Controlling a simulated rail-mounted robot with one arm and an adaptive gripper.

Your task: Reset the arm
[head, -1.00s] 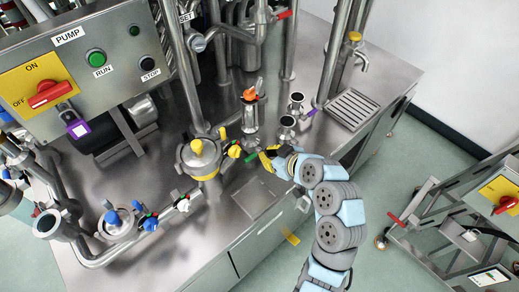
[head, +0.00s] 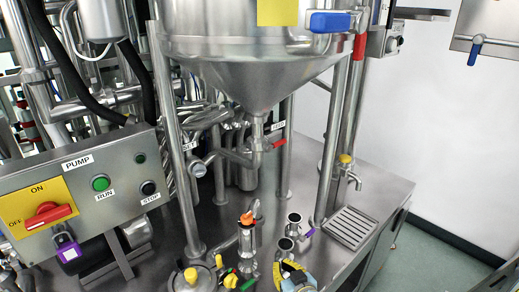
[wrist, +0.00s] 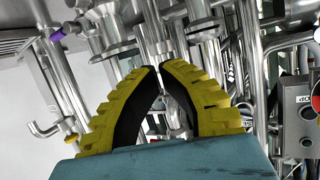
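My gripper (head: 292,272) is at the bottom edge of the head view, just below the small steel cups on the bench; most of my arm is out of the picture. In the wrist view its yellow ribbed fingers (wrist: 160,70) with black pads lean together and nearly meet at the tips. Nothing is held between them. Steel pipes and fittings show behind the fingers, but I cannot tell how far off they are.
A steel hopper (head: 250,65) on legs stands over the bench. The pump control box (head: 85,190) is at left. Valves with a yellow knob (head: 191,276) and an orange-topped fitting (head: 247,220) stand close by. A drain grate (head: 352,227) lies at right.

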